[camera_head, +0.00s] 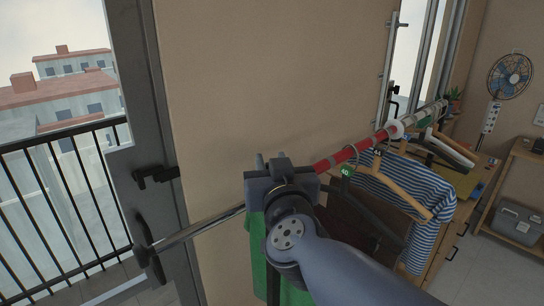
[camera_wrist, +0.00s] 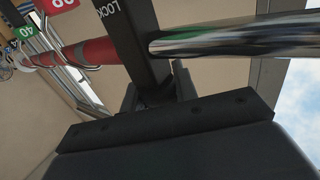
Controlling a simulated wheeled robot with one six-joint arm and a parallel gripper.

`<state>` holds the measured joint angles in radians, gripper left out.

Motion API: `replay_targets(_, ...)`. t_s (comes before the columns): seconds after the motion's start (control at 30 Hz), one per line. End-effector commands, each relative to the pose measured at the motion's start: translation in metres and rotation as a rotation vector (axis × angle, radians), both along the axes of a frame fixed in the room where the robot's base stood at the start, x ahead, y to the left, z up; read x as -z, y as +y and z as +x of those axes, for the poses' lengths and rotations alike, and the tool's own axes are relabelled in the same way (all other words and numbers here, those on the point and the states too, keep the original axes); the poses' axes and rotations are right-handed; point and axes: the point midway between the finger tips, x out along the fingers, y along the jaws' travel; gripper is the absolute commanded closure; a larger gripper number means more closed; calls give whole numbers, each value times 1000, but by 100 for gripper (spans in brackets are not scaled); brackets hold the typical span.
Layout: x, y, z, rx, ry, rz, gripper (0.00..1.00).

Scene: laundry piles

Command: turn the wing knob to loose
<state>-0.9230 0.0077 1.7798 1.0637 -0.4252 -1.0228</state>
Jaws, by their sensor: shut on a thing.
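The wing knob (camera_wrist: 138,42) shows in the wrist view as a dark bar between the red sleeve and the bare chrome tube of the rail. White lettering reading LOCK is on its upper part. My gripper (camera_wrist: 157,88) is shut on its lower end, with a dark finger on either side. In the head view my gripper (camera_head: 270,165) is at the rail, where the chrome tube (camera_head: 200,226) meets the red part (camera_head: 335,159). There the gripper hides the knob. I cannot tell the knob's exact turn.
A striped shirt (camera_head: 440,195) on a wooden hanger and a green garment (camera_head: 257,250) hang close by my arm. Numbered tags, one green (camera_wrist: 23,32), sit along the rail in the wrist view. The rail's near end meets a grey door frame (camera_head: 150,120). A fan (camera_head: 509,76) stands far right.

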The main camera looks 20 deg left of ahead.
Motion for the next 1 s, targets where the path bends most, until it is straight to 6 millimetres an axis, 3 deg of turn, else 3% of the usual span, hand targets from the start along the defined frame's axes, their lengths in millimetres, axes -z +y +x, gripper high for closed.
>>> replay_targets(0.17, 1, 0, 0, 0, 1, -1, 95)
replay_targets(0.2, 1, 0, 0, 0, 1, -1, 71)
replay_targets(0.43, 1, 0, 0, 0, 0, 0, 52)
replay_targets(0.77, 0, -2, -3, -1, -1, 1, 51)
replay_targets(1.0, -2, -19, -32, -3, -1, 3, 51)
